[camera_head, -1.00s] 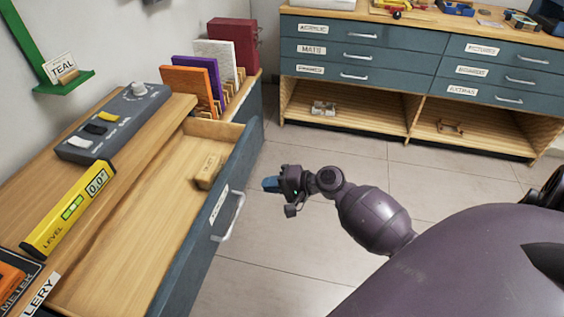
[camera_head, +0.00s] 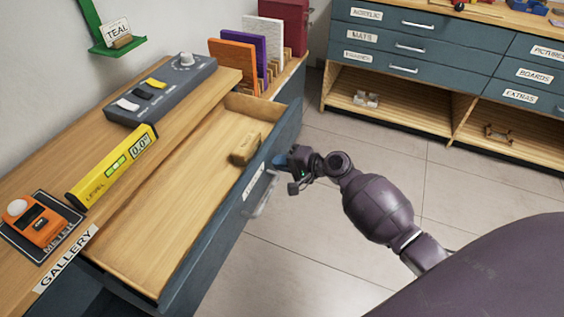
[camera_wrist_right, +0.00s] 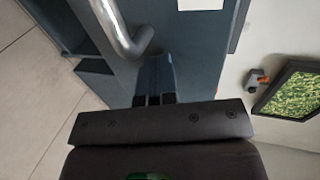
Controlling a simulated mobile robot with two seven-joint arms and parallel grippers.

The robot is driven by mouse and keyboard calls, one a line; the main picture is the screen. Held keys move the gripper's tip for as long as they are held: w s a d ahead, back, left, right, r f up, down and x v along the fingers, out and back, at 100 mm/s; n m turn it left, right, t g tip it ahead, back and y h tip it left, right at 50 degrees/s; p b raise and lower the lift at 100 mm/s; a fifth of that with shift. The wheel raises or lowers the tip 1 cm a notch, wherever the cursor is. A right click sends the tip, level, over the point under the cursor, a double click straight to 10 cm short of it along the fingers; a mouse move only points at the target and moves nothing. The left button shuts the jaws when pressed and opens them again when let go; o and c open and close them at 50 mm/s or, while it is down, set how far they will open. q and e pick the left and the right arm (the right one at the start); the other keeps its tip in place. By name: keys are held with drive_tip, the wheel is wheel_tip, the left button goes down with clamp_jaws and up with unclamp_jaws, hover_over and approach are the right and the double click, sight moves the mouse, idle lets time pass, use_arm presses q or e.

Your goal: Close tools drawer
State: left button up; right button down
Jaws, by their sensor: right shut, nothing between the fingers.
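The drawer (camera_head: 165,222) under the left counter stands open, its pale wooden inside showing. A small wooden block (camera_head: 244,148) lies inside near its far end. The blue-grey drawer front carries a white label (camera_head: 253,181), too small to read surely, and a metal bar handle (camera_head: 264,194). My right gripper (camera_head: 280,162) is shut and empty at the outer side of the drawer front, just beyond the handle. In the right wrist view its fingertips (camera_wrist_right: 155,78) point at the blue-grey front beside the handle (camera_wrist_right: 122,30); I cannot tell whether they touch. My left gripper is out of view.
The counter above the drawer holds a yellow level (camera_head: 112,167), a grey switch box (camera_head: 160,88) and an orange meter (camera_head: 40,222). Coloured panels (camera_head: 240,58) stand in a rack at its far end. Another drawer cabinet (camera_head: 430,50) stands at the back right. Tiled floor (camera_head: 330,240) is clear.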

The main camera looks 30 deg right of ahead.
drive_tip(key=w+a, duration=0.3)
drive_tip(key=w, duration=0.1)
drive_tip(key=w+a+b, duration=0.1)
drive_tip(key=w+a, duration=0.2)
drive_tip(key=w, duration=0.1)
drive_tip(key=w+a+b, duration=0.1)
drive_tip(key=w+a, duration=0.3)
drive_tip(key=shift+w+f, duration=0.25)
drive_tip(key=shift+w, duration=0.15)
drive_tip(key=w+a+b, duration=0.1)
drive_tip(key=w+a, duration=0.3)
drive_tip(key=w, duration=0.1)
drive_tip(key=shift+r+b, duration=0.1)
drive_tip(key=shift+b, duration=0.3)
drive_tip(key=shift+w+a, duration=0.15)
drive_tip(key=shift+w, duration=0.05)
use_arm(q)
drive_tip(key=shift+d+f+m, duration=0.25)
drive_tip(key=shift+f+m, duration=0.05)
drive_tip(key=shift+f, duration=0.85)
use_arm(e)
drive_tip(key=shift+w+r, duration=0.1)
drive_tip(key=shift+r, duration=0.25)
drive_tip(key=shift+r, duration=0.15)
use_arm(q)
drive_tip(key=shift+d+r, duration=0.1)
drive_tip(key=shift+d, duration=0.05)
